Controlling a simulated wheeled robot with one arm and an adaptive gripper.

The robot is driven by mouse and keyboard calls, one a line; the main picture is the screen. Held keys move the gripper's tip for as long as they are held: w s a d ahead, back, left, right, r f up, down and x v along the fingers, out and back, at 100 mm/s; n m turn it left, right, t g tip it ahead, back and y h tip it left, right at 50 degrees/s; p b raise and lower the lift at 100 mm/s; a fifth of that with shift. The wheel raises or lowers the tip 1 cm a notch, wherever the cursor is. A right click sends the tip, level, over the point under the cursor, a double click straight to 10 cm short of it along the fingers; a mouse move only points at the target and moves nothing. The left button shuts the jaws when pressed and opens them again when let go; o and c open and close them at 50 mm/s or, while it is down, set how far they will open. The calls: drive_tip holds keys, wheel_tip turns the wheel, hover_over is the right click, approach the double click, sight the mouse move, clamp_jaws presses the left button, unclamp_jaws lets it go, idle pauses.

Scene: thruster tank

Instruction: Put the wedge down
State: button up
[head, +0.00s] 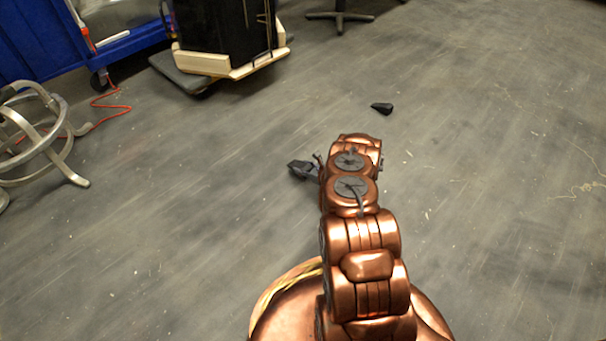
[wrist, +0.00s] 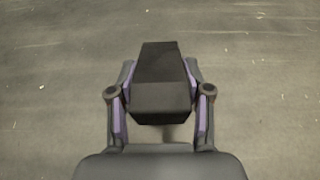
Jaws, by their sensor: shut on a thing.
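A black wedge (wrist: 162,85) is held between the two fingers of my gripper (wrist: 160,103) in the wrist view. Its narrower end points away from the palm, and the purple finger pads press on its sides. Bare floor shows beyond and around it; I cannot tell how far the wedge is from the floor. In the head view my gripper (head: 303,169) shows only as a small dark shape left of my arm's end, and the held wedge cannot be told apart from it.
Another small dark object (head: 382,108) lies on the grey floor beyond my arm. A metal stool (head: 42,135) stands at the left, a black cabinet on a pale base (head: 222,68) at the back, and a blue cart (head: 42,40) at upper left. The floor to the right is clear.

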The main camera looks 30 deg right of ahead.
drive_tip(key=shift+a+f+b, duration=0.2)
drive_tip(key=shift+f+b, duration=0.3)
drive_tip(key=shift+f, duration=1.05)
drive_tip(key=shift+f, duration=0.2)
drive_tip(key=o, duration=1.2)
drive_tip(key=shift+o, duration=0.2)
